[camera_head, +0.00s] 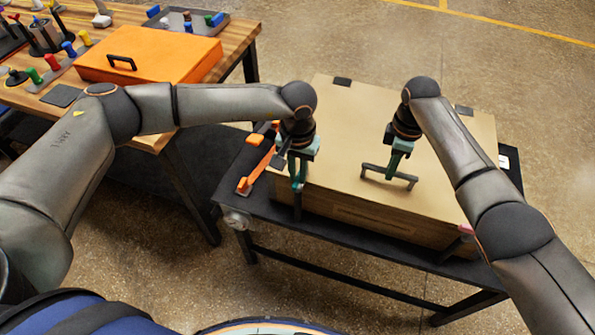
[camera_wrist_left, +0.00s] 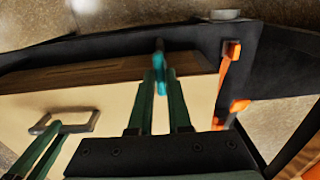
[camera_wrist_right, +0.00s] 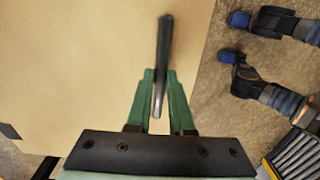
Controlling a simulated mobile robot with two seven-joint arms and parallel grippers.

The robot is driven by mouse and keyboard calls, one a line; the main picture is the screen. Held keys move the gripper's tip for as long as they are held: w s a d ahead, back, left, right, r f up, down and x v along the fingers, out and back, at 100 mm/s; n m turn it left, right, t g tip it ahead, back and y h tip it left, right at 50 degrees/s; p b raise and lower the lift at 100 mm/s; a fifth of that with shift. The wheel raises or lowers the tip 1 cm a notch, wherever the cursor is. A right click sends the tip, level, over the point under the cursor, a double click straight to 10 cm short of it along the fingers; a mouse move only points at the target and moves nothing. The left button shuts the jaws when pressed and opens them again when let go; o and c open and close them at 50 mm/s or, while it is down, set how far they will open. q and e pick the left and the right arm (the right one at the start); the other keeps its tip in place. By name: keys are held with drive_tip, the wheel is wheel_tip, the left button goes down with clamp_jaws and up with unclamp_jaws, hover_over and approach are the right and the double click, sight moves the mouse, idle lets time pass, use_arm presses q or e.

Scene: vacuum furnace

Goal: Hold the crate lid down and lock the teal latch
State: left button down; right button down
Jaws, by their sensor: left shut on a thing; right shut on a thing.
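The tan crate lid (camera_head: 355,125) lies flat on the crate (camera_head: 375,220), which stands on a dark low table. My right gripper (camera_head: 392,172) is shut on the dark bar handle (camera_head: 408,182) on top of the lid; the bar also shows between its fingers in the right wrist view (camera_wrist_right: 162,60). My left gripper (camera_head: 298,180) is at the crate's front left edge. In the left wrist view its fingers are shut on the teal latch (camera_wrist_left: 161,84), which has a dark upper part. In the head view the latch is mostly hidden by the fingers.
Orange-handled tools (camera_head: 258,170) lie on the dark table (camera_head: 400,258) just left of the crate, close to my left gripper. A wooden bench (camera_head: 228,38) with an orange case (camera_head: 160,58) stands at the back left. The floor at the right is clear.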

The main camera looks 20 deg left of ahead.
sight(298, 178)
use_arm(q)
drive_tip(key=shift+s+f, duration=0.3)
drive_tip(key=shift+s, duration=0.1)
use_arm(e)
drive_tip(key=shift+w+d, duration=0.2)
drive_tip(key=shift+w, duration=0.2)
use_arm(q)
drive_tip(key=c, duration=1.2)
unclamp_jaws()
drive_tip(key=o, duration=0.3)
drive_tip(key=shift+w+r, duration=0.2)
drive_tip(key=shift+o, duration=0.2)
wheel_tip(298, 178, up, 12)
drive_tip(key=shift+s+r, duration=0.15)
drive_tip(key=shift+s, duration=0.05)
use_arm(e)
drive_tip(key=shift+r, duration=0.1)
drive_tip(key=c, duration=1.2)
unclamp_jaws()
drive_tip(key=shift+o, duration=1.4)
drive_tip(key=shift+w+f, duration=0.2)
use_arm(q)
drive_tip(key=shift+w, duration=0.2)
use_arm(e)
drive_tip(key=shift+o, duration=1)
drive_tip(key=shift+s+a, duration=0.1)
drive_tip(key=shift+s, duration=0.05)
